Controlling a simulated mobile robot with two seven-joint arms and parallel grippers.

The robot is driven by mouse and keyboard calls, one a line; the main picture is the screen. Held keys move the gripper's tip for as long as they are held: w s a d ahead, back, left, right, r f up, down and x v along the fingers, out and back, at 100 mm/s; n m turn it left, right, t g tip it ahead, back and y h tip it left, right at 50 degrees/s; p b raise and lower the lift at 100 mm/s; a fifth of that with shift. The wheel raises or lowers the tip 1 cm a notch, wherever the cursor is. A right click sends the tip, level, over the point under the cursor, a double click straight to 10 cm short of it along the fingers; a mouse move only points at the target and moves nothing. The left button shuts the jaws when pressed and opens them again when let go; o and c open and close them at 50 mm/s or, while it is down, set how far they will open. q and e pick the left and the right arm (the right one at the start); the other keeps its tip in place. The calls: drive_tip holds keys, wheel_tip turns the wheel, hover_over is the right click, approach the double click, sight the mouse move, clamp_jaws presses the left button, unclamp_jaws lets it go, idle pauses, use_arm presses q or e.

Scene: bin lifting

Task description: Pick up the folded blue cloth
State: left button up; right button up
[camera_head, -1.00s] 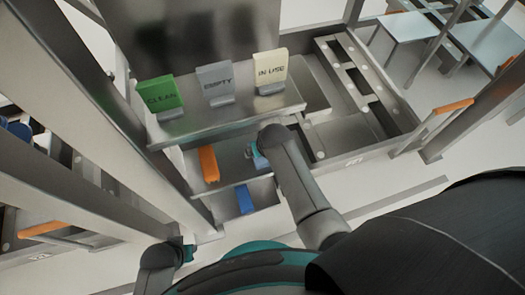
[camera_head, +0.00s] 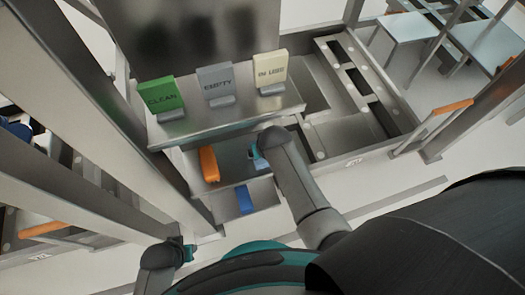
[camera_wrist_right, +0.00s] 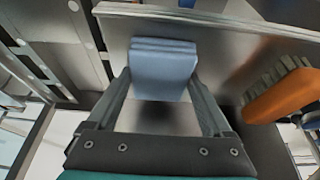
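The folded blue cloth (camera_wrist_right: 163,68) lies on a metal shelf and shows pale blue with stacked folds in the right wrist view. My right gripper (camera_wrist_right: 163,80) is open, with one finger on each side of the cloth's near part. I cannot tell whether the fingers touch it. In the head view my right gripper (camera_head: 257,155) is over the shelf below the sign ledge, and my own arm mostly hides the cloth. My left gripper (camera_head: 188,252) is low at the left, away from the cloth; its opening cannot be made out.
An orange brush (camera_head: 209,164) lies left of my right gripper, also seen in the wrist view (camera_wrist_right: 283,95). A darker blue item (camera_head: 244,200) sits on the lower shelf. The ledge (camera_head: 215,125) above carries green, grey and cream signs. A metal post (camera_head: 110,120) stands left.

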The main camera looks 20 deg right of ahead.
drive_tip(key=c, duration=0.8)
drive_tip(key=shift+o, duration=0.2)
use_arm(q)
drive_tip(key=shift+f, duration=0.2)
use_arm(e)
drive_tip(key=shift+r, duration=0.25)
